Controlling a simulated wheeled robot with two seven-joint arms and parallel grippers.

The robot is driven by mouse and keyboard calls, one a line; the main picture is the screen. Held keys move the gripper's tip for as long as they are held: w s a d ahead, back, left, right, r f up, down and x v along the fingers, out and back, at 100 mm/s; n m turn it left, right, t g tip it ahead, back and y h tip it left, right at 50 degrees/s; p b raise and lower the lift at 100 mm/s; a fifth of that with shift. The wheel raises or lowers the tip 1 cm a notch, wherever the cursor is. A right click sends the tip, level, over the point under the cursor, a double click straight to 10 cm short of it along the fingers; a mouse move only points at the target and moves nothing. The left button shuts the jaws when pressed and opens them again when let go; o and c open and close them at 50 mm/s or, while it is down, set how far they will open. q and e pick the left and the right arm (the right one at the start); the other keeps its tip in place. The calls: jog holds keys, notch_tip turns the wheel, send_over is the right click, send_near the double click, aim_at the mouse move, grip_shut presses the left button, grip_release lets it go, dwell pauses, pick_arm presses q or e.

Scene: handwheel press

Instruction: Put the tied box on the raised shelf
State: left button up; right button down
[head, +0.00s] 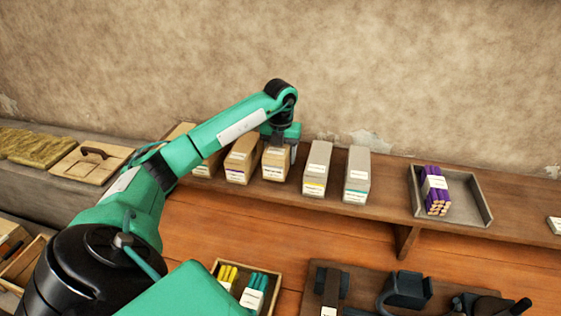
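The raised shelf (390,207) runs along the back wall. Several upright boxes stand in a row on it: tan ones on the left, including a tan box (240,158), and two grey ones (317,169) on the right. My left arm reaches in from the left, and its gripper (278,141) is at the top of another tan box (275,168) with a white label. Its fingers are small and partly hidden, so I cannot tell whether they grip this box. No string is clear on any box, so I cannot tell which is the tied one. My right gripper is out of view.
A grey tray (481,208) with a bundle of purple sticks (435,191) stands on the shelf's right. Below are a wooden tray (214,268) with yellow and green sticks and dark metal tools (408,289). Bare shelf lies between the grey boxes and grey tray.

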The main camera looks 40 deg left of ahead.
pick_arm(q)
notch_tip(320, 180, down, 3)
jog(key=shift+f+p, duration=0.1)
jog(key=shift+p, duration=0.45)
jog(key=shift+f, duration=0.2)
jog(key=shift+f, duration=0.1)
jog(key=o, duration=1)
jog(key=shift+r, duration=0.25)
notch_tip(320, 180, up, 10)
jog(key=b, duration=0.3)
jog(key=shift+f+b, duration=0.1)
jog(key=shift+b, duration=0.25)
jog(key=shift+r, duration=0.95)
